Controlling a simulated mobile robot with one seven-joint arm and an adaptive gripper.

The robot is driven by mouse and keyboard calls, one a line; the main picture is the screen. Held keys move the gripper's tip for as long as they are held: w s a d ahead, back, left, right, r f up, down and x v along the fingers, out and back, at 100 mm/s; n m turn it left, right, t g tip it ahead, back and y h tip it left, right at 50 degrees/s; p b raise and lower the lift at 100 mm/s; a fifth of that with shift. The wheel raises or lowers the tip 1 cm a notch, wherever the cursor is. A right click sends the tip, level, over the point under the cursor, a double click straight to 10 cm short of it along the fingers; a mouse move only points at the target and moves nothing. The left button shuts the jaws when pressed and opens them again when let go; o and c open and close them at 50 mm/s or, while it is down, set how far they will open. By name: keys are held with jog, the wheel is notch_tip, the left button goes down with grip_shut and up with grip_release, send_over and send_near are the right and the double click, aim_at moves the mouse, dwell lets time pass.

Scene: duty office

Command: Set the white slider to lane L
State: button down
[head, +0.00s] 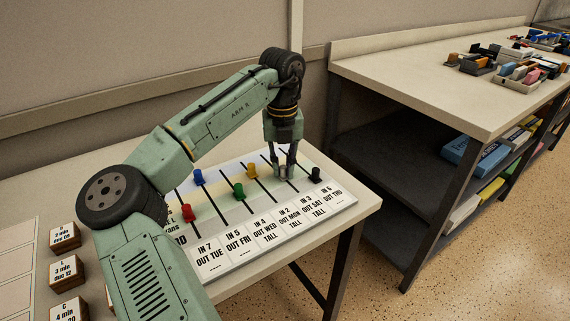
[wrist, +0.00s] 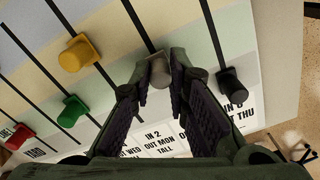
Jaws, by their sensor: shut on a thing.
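The slider board (head: 330,203) lies on the near table, with dark slots crossing pale coloured bands. My gripper (head: 286,172) points down over its right part. In the wrist view my gripper (wrist: 160,90) is shut on a pale grey-white slider knob (wrist: 160,72), which stands in its slot between the fingertips. The fingers largely hide this knob in the head view. The lane names at the board's left are partly hidden by my arm, and I cannot tell which lane the knob is in.
A black knob (head: 316,174) stands close to the right of my gripper, and a yellow knob (head: 252,170) to its left. Green (head: 239,191), blue (head: 199,177) and red (head: 188,212) knobs stand further left. Labelled blocks (head: 65,236) lie at the table's left. A shelved bench (head: 420,85) stands right.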

aim_at(283, 166)
jog(key=c, duration=1.5)
grip_release()
jog(key=shift+c, duration=0.2)
notch_tip(283, 166, up, 12)
